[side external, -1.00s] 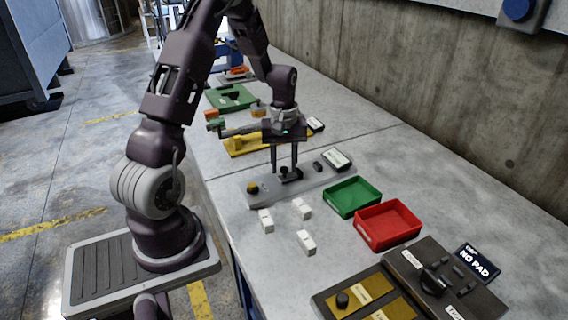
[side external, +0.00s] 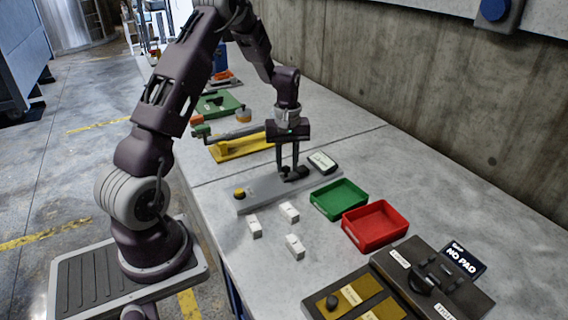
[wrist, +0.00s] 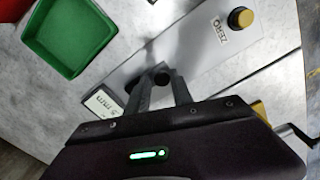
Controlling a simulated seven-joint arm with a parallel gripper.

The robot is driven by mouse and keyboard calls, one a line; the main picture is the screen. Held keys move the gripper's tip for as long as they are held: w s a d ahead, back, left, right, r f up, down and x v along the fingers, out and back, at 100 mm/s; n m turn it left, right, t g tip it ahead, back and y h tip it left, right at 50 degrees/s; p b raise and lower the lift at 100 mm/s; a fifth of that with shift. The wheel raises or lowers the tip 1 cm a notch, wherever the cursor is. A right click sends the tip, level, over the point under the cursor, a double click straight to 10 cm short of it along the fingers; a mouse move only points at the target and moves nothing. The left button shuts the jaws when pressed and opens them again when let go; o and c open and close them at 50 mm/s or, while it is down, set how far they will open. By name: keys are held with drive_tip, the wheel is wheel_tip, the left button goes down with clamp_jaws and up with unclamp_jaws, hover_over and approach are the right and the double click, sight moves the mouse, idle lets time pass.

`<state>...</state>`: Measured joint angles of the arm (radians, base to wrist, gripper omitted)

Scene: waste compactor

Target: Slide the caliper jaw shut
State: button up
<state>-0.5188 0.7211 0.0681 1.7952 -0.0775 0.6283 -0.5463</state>
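The caliper is a long grey plate (side external: 262,192) on the bench, with a yellow ZERO button at its near left end and a white display (side external: 322,162) beside its far end. The button (wrist: 241,18) and part of the display (wrist: 103,102), ending in "5 mm", show in the wrist view. The black sliding jaw (wrist: 161,77) has a round knob between my fingertips. A dark fixed piece (wrist: 134,84) lies close beside it; any gap is unclear. My gripper (side external: 289,171) points down, its fingers closed in around the knob and apparently touching it.
A green tray (side external: 339,198) and a red tray (side external: 375,226) stand right of the caliper. Several white blocks (side external: 289,211) lie in front. A yellow fixture (side external: 240,146) is behind, and a dark control panel (side external: 432,280) is at the near right.

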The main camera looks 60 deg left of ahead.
sight(287, 166)
drive_tip(key=o, duration=0.3)
wheel_tip(287, 166, up, 6)
drive_tip(key=shift+w+r, duration=0.1)
drive_tip(key=shift+r, duration=0.45)
idle(0.6)
